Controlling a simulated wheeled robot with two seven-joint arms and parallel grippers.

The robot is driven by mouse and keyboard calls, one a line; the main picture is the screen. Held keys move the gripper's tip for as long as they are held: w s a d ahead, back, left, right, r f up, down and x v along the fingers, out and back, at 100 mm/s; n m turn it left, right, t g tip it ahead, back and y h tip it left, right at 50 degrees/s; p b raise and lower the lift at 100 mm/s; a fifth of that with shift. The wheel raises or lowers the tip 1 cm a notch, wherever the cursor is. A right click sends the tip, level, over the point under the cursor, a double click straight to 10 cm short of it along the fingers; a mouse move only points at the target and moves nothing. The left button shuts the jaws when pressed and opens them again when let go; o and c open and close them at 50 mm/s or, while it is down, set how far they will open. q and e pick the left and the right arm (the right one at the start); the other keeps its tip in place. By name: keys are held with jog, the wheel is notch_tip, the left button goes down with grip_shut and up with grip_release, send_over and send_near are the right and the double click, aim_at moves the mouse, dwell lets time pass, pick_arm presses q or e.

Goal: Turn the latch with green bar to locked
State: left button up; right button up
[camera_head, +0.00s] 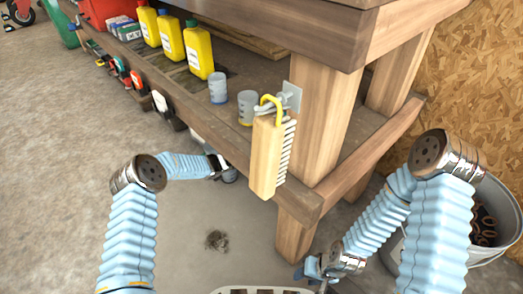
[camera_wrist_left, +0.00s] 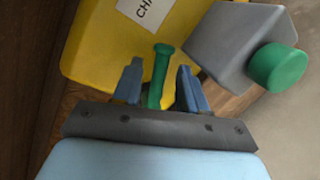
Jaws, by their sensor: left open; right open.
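The green bar (camera_wrist_left: 160,72) of the latch shows in the left wrist view, in front of a yellow body (camera_wrist_left: 100,45) with a white label. My left gripper (camera_wrist_left: 159,80) is open, with one blue finger on each side of the bar. I cannot tell whether the fingers touch it. In the head view my left arm reaches under the bench shelf, and the latch is hidden there. My right gripper (camera_head: 314,270) is low by the bench leg, away from the latch; its fingers are small and partly hidden.
A grey block with a green knob (camera_wrist_left: 278,67) sits right of the bar. The wooden bench (camera_head: 330,110) carries yellow bottles (camera_head: 198,50) and grey cans (camera_head: 218,87). A brush (camera_head: 268,155) hangs at its corner. A metal bucket (camera_head: 490,215) stands at right.

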pick_arm(q)
jog(key=p+v, duration=0.2)
jog(key=v, duration=1.1)
jog(key=shift+s+a+p, duration=0.2)
jog(key=shift+a+p, duration=0.05)
jog(key=shift+p, duration=0.15)
jog(key=shift+f, duration=0.1)
